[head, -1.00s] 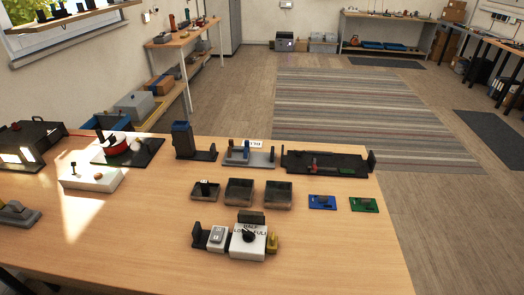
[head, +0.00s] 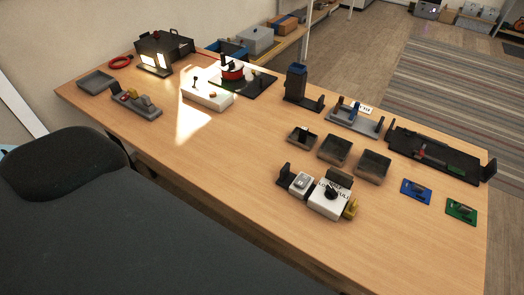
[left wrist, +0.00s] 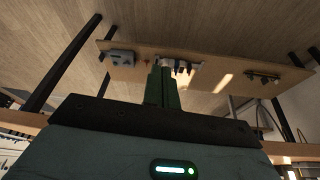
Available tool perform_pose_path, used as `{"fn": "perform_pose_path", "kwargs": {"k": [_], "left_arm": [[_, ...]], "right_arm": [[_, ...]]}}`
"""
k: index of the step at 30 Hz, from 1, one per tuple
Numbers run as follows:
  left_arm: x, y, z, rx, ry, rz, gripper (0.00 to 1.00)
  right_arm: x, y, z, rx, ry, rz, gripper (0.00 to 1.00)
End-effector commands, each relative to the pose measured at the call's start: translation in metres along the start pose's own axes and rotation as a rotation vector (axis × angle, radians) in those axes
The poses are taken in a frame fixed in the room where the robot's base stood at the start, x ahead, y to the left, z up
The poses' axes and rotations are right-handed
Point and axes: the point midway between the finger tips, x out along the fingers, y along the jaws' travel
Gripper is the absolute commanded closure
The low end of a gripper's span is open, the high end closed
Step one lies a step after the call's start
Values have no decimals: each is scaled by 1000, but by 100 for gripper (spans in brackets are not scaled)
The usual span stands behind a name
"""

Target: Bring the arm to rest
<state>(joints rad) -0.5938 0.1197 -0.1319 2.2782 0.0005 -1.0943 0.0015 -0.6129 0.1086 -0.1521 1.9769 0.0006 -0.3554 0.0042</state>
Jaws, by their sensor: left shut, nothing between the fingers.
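My left gripper (left wrist: 168,88) shows in the left wrist view. Its green fingers are together with nothing between them, and point toward a wooden board with devices on it (left wrist: 215,70). The fingertips overlap the board's devices in the picture; I cannot tell how far apart they are. Neither gripper shows in the head view, and my right gripper is in no frame.
The wooden table (head: 240,140) carries dark trays (head: 335,149), a white dial device (head: 329,197), a red round part (head: 232,72) and blue (head: 416,190) and green (head: 461,210) boards. Dark grey shapes hide the head view's lower left. Floor shows beyond the table.

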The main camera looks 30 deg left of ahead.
Motion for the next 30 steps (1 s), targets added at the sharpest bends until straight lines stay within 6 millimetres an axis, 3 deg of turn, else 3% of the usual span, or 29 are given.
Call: {"fn": "perform_pose_path", "kwargs": {"k": [6, 10, 18, 30], "left_arm": [[31, 5, -9, 1, 211, 10, 100], [41, 8, -13, 1, 325, 15, 100], [46, 10, -16, 0, 434, 20, 100], [46, 11, -16, 0, 436, 20, 100]], "right_arm": [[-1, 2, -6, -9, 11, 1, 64], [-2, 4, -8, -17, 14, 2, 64], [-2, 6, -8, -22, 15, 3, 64], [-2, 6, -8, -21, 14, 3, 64]]}}
